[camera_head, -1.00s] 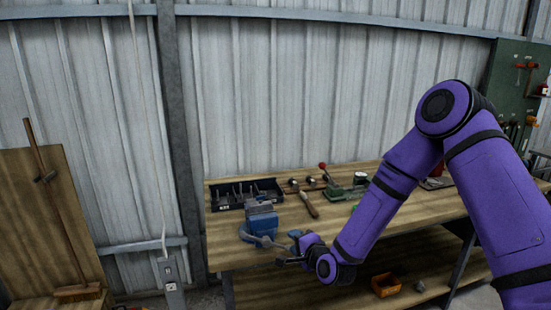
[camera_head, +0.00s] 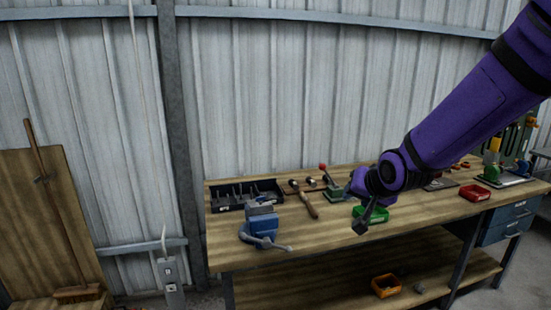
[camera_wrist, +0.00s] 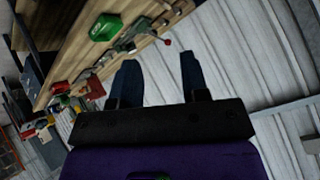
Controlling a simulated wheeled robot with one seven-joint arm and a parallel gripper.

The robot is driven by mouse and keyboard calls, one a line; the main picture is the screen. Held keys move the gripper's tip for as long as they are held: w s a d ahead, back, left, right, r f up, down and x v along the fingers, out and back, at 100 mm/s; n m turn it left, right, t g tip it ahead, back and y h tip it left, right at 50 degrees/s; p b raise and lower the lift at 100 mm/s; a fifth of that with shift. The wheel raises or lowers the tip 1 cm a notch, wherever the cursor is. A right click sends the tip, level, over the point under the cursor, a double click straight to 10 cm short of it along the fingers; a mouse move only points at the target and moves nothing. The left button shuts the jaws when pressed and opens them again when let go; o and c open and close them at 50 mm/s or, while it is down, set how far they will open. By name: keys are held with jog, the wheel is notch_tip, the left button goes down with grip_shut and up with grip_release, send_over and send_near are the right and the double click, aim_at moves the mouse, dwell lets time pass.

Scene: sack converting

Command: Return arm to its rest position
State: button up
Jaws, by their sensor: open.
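Behind the fingers are the bench and the corrugated wall.
A blue vise (camera_head: 262,222) stands at the bench's left front. A green bin (camera_head: 372,216) is close to my gripper; a red bin (camera_head: 474,193) lies right. An orange bin (camera_head: 386,286) sits on the lower shelf.

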jog(key=s+d+r+n+g, duration=0.1)
jog(key=s+d+r, duration=0.2)
jog(key=s, duration=0.6)
jog(key=s+d+r+n+g+h, duration=0.1)
jog(key=s+d+r, duration=0.3)
jog(key=s, duration=0.6)
jog(key=s+d+r+n+g+h, duration=0.1)
jog(key=s+d+r+g, duration=0.1)
jog(key=s, duration=0.7)
notch_tip(320, 180, up, 2)
jog(key=shift+s+d+r, duration=0.25)
jog(key=shift+s+d, duration=0.05)
jog(key=shift+d, duration=0.55)
